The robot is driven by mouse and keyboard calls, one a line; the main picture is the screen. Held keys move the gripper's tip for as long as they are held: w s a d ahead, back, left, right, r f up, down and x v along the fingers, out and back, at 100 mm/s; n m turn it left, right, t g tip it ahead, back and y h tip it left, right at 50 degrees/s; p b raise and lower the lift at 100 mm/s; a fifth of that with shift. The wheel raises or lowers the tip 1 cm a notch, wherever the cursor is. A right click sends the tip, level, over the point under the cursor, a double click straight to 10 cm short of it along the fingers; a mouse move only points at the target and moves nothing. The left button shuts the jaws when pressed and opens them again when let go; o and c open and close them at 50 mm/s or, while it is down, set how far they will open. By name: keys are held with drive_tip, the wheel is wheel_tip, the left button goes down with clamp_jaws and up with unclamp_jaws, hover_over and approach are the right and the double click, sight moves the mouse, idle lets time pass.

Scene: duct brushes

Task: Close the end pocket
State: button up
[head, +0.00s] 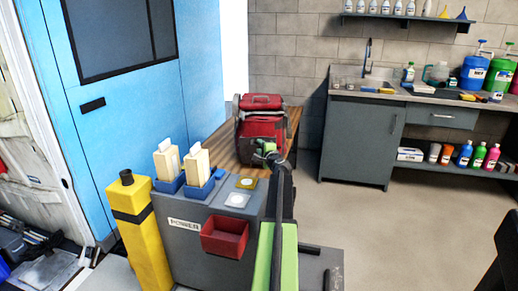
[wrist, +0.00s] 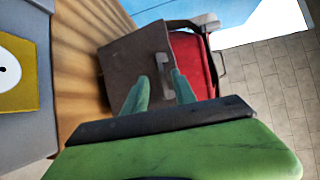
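The red bag (head: 262,124) stands on the wooden bench in the head view. In the wrist view its red side (wrist: 190,62) shows behind a grey-brown panel (wrist: 125,62) at its end, which looks like the end pocket's flap. A pale grey pull (wrist: 165,75) sits on the panel. My gripper (wrist: 160,76) is at the panel with its two green fingers apart, the pull showing between them. I cannot tell whether they touch it. In the head view my gripper (head: 266,147) is in front of the bag and hides part of its lower end.
The wooden bench (head: 222,142) borders a grey cabinet (head: 186,222) with a red bin (head: 225,237) on its front. A yellow post (head: 140,230) stands left. The floor (head: 400,225) to the right is clear up to the sink counter (head: 362,140).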

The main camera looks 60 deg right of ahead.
drive_tip(key=shift+w+d, duration=0.45)
drive_tip(key=shift+w, duration=0.1)
clamp_jaws()
idle(1.1)
